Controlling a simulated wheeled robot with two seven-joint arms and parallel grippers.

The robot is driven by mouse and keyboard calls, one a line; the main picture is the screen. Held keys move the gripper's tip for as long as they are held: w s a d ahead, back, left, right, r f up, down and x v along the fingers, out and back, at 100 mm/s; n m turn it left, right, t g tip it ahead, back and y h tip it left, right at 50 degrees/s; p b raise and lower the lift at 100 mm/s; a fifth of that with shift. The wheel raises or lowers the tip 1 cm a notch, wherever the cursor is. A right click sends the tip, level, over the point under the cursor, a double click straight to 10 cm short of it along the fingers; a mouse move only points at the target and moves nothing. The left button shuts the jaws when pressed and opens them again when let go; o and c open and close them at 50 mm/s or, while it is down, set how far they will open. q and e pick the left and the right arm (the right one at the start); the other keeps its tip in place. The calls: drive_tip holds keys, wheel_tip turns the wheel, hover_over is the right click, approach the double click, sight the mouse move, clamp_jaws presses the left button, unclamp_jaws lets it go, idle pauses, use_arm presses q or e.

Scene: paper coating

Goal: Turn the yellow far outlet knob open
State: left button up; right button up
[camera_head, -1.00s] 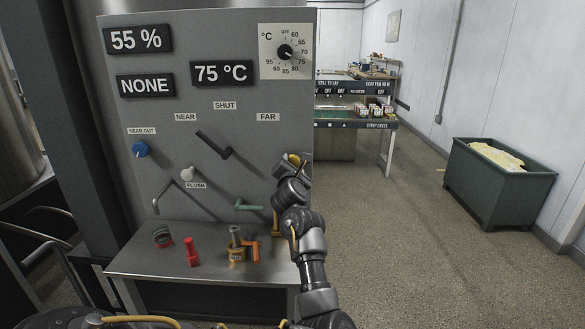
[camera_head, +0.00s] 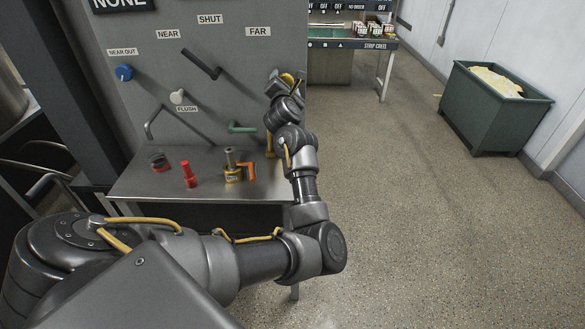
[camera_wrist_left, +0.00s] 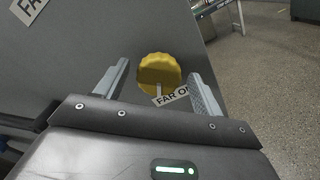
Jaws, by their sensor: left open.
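The yellow far outlet knob (camera_wrist_left: 160,72) is on the grey panel, near its right edge. In the left wrist view it lies between and just beyond the fingers of my left gripper (camera_wrist_left: 158,90). The fingers are open, one on each side, and I see no contact. A white label starting "FAR O" (camera_wrist_left: 172,97) is just below the knob. In the head view my left gripper (camera_head: 285,80) is at the panel's right edge and mostly covers the knob (camera_head: 288,78). My right gripper is not in view.
The panel also carries a blue knob (camera_head: 124,72), a white knob (camera_head: 178,96), a black lever (camera_head: 201,64) and a green handle (camera_head: 242,127). A metal shelf (camera_head: 200,187) below holds a red item (camera_head: 189,174) and a brass padlock (camera_head: 233,174). A green bin (camera_head: 495,112) stands right on open floor.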

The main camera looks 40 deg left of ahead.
use_arm(q)
drive_tip(key=s+d+m+p, duration=0.35)
drive_tip(key=m+p, duration=0.65)
drive_tip(key=m, duration=0.5)
drive_tip(key=s+d+m+p, duration=0.3)
drive_tip(key=s+m+p, duration=0.2)
drive_tip(key=m+p, duration=0.75)
drive_tip(key=s+d+f+m+g+h+b, duration=0.1)
drive_tip(key=s+d+f+m+h, duration=0.1)
drive_tip(key=f, duration=0.4)
drive_tip(key=s+d+f+m+g+h+b, duration=0.1)
drive_tip(key=s+d+f+m+h+b, duration=0.1)
drive_tip(key=s+d+f, duration=0.3)
drive_tip(key=s+d+f+m+g+h+b, duration=0.1)
drive_tip(key=s+d+f+m+g+h, duration=0.1)
drive_tip(key=f, duration=0.5)
drive_tip(key=shift+s+d+f+h, duration=0.2)
drive_tip(key=shift+s+d+h, duration=0.75)
drive_tip(key=shift+d, duration=0.35)
